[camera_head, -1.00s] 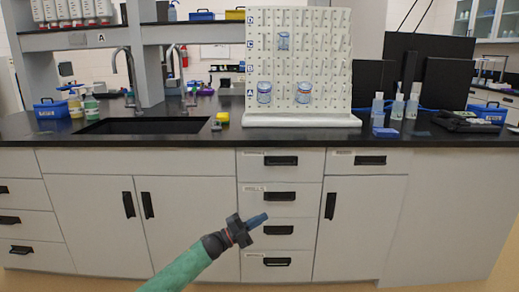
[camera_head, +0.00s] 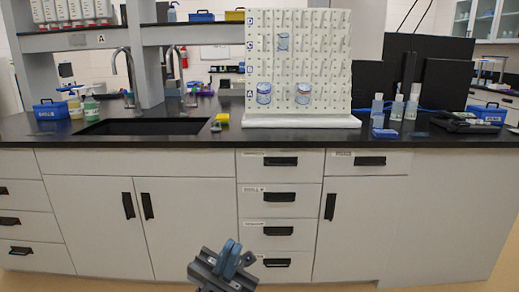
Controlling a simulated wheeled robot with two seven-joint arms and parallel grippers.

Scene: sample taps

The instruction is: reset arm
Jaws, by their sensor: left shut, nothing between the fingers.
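My left gripper (camera_head: 230,258) shows at the bottom of the head view, in front of the lower cabinets and below the counter. Its blue fingers are together with nothing between them. It is apart from the cabinet fronts and touches nothing that I can see. Most of the left arm is out of the frame below. My right gripper is not in view.
A black counter (camera_head: 215,138) runs across the view, with a sink (camera_head: 140,127) and tall tap (camera_head: 130,75). A white pegboard (camera_head: 297,70) holds several beakers. Bottles (camera_head: 397,107) and monitors (camera_head: 447,85) stand at the right. Space before the cabinets looks clear.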

